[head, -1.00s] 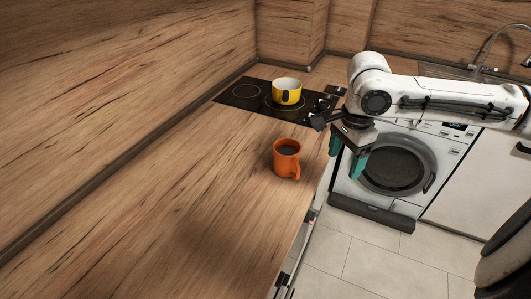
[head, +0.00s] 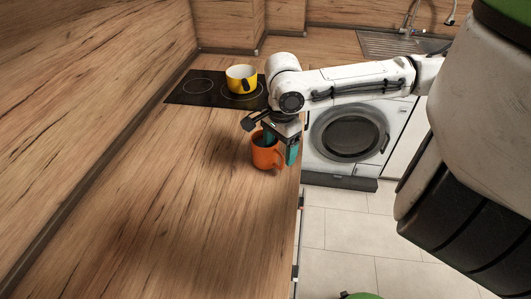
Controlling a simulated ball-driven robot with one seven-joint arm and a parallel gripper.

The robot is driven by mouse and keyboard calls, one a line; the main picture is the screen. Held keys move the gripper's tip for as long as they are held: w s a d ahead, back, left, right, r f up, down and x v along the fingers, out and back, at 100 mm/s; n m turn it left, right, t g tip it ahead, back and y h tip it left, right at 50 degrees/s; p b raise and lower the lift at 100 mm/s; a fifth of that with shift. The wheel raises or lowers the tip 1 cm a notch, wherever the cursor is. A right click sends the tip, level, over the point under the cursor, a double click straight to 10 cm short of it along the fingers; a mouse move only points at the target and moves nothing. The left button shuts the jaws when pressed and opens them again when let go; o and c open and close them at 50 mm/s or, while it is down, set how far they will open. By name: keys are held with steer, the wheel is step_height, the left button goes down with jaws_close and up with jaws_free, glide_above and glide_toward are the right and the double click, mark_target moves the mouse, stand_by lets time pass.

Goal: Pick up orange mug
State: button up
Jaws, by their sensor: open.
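The orange mug (head: 262,158) stands upright on the wooden counter near its right edge, with its handle toward the right. My gripper (head: 281,150) points down at the mug with its teal fingers spread apart. One finger shows at the mug's rim, over or inside the opening; I cannot tell which. The other finger is to the right of the mug, beyond the handle side. The gripper hides part of the mug's rim and top. Whether a finger touches the mug is not clear.
A yellow pot (head: 241,79) sits on the black cooktop (head: 196,90) behind the mug. The counter (head: 170,200) is clear in front and to the left. A washing machine (head: 350,133) stands beyond the counter's right edge. A sink (head: 400,43) is at the back right.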

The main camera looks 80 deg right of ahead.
mark_target(263, 158)
step_height(263, 158, down, 5)
steer(key=shift+w+d+p, duration=0.1)
steer(key=shift+p, duration=0.2)
jaws_close()
stand_by(0.6)
